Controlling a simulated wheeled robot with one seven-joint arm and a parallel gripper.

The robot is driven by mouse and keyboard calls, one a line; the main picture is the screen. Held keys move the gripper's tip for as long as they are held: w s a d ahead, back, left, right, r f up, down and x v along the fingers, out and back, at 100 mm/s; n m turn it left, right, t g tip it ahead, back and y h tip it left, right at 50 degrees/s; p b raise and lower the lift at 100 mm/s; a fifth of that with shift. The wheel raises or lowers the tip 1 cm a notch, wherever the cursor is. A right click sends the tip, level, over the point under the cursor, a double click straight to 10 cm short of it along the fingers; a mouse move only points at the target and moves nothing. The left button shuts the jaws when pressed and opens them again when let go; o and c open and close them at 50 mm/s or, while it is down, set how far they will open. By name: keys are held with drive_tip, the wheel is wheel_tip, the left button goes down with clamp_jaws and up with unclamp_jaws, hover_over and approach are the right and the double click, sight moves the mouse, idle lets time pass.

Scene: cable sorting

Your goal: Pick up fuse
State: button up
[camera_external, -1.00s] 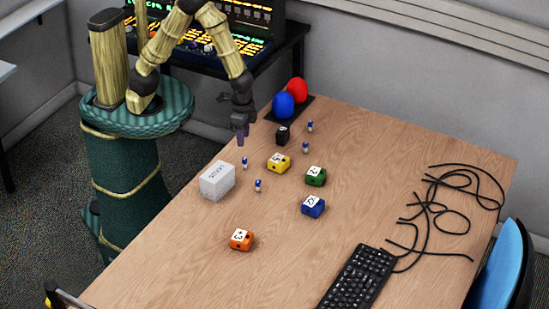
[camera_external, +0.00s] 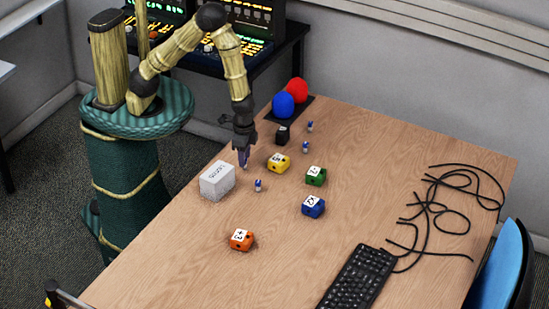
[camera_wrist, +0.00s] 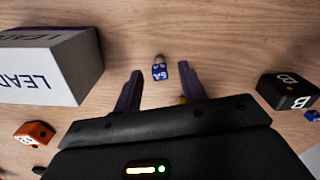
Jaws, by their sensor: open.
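A small blue fuse with a silver cap and a white "5A" mark (camera_wrist: 159,71) lies on the wooden table. In the wrist view it sits in the gap between the fingertips of my gripper (camera_wrist: 161,84), touching neither finger as far as I can see. My gripper (camera_external: 243,162) is open and points down, low over the table beside the white box, in the external view; its fingers largely hide the fuse there. Another blue fuse (camera_external: 258,185) stands nearer the camera, and one more (camera_external: 310,126) is near the black mat.
The white box (camera_external: 217,181) is close to my gripper's left. Coloured blocks stand around: black (camera_external: 283,135), yellow (camera_external: 279,163), green (camera_external: 315,176), blue (camera_external: 313,206) and orange (camera_external: 241,240). A keyboard (camera_external: 357,281) and black cables (camera_external: 437,207) lie on the right.

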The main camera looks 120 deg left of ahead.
wheel_tip(320, 180, down, 2)
drive_tip(key=shift+f, duration=0.15)
drive_tip(key=shift+c, duration=0.2)
clamp_jaws()
